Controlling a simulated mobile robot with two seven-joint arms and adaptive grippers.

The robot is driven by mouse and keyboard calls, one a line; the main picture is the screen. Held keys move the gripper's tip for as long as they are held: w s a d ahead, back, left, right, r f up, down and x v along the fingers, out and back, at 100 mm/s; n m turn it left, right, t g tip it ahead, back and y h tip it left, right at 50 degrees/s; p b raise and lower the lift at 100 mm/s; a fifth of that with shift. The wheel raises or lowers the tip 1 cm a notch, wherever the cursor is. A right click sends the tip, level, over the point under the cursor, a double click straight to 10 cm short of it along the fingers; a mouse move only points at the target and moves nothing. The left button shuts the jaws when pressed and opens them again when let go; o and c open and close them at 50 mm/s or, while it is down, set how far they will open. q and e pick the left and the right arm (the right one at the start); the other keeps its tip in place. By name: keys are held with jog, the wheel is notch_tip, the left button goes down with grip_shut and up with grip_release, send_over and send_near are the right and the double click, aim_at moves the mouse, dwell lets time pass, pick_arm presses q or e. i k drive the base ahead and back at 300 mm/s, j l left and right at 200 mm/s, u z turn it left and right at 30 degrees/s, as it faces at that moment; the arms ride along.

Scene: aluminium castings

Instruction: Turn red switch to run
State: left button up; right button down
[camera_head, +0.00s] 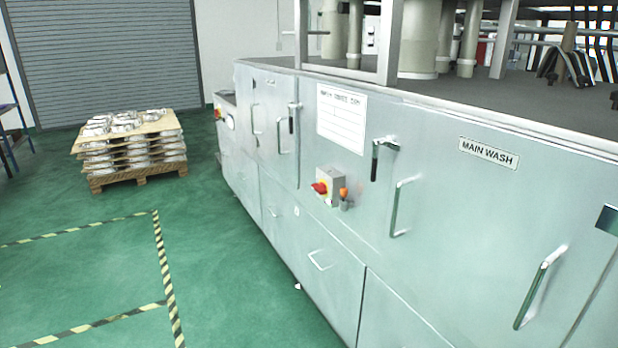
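The red switch (319,188) is a red rotary knob on a small grey box (329,185) fixed to the front of a long metal washing machine (300,220). The knob juts out to the left of the box. Its position marks are too small to read. An orange button or lamp (343,193) sits just right of the box. Neither of my grippers shows in this view.
The machine front carries metal handles (400,207), a white notice (341,119) and a "MAIN WASH" label (488,152). A pallet of castings (130,143) stands at the back left. The green floor (228,270) left of the machine is clear, with striped tape lines.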

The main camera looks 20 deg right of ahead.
aim_at(321, 187)
jog(key=i+z, duration=0.35)
jog(key=i, duration=0.2)
jog(key=i+j+z, duration=0.1)
jog(key=i+z, duration=0.25)
jog(key=i, duration=0.25)
jog(key=i+j+z, duration=0.3)
jog(key=i, duration=0.25)
jog(key=i+z, duration=0.35)
jog(key=k, duration=0.1)
